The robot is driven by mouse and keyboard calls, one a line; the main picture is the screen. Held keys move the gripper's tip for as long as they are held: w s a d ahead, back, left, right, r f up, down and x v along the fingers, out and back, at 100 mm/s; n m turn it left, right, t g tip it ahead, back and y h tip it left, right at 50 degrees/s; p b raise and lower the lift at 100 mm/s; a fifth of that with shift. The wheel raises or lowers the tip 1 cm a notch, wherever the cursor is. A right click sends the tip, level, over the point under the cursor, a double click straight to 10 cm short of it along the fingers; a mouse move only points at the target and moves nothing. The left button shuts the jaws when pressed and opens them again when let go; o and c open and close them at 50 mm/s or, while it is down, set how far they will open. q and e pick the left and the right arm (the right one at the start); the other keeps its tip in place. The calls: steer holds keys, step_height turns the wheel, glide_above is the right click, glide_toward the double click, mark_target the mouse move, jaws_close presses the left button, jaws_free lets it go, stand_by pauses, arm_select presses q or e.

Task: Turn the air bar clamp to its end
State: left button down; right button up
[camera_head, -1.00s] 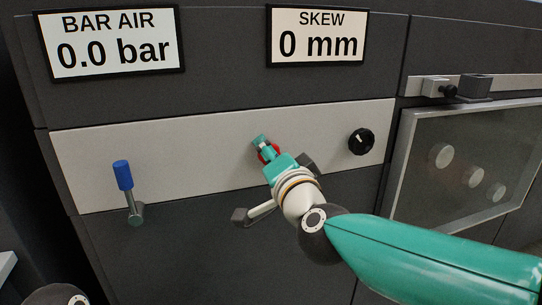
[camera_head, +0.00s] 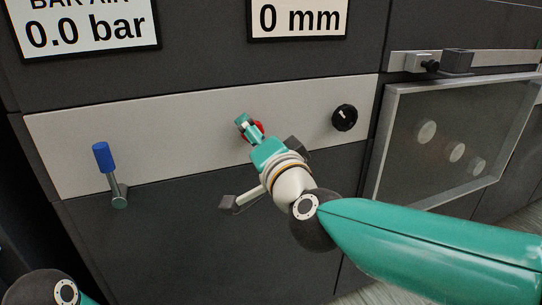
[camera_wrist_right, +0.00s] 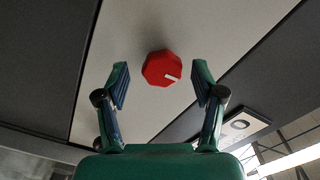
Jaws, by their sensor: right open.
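A red knob (camera_wrist_right: 161,68) with a white pointer mark sits on the pale panel strip; the mark points right in the wrist view. In the head view the knob (camera_head: 256,130) is mostly hidden behind my right gripper (camera_head: 247,126). My right gripper (camera_wrist_right: 161,70) is open, one finger on each side of the knob, with a gap on both sides and nothing held. I cannot tell whether the fingertips reach its depth. A blue-handled lever (camera_head: 104,157) stands upright on the strip's left part. No label marks which control is the clamp. My left gripper is out of view.
A black knob (camera_head: 344,117) is on the strip to the right of my gripper. The air display (camera_head: 85,30) reads 0.0 bar; the other display (camera_head: 297,18) reads 0 mm. A framed window (camera_head: 455,140) is at the right. The strip between lever and gripper is clear.

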steer(key=v, duration=1)
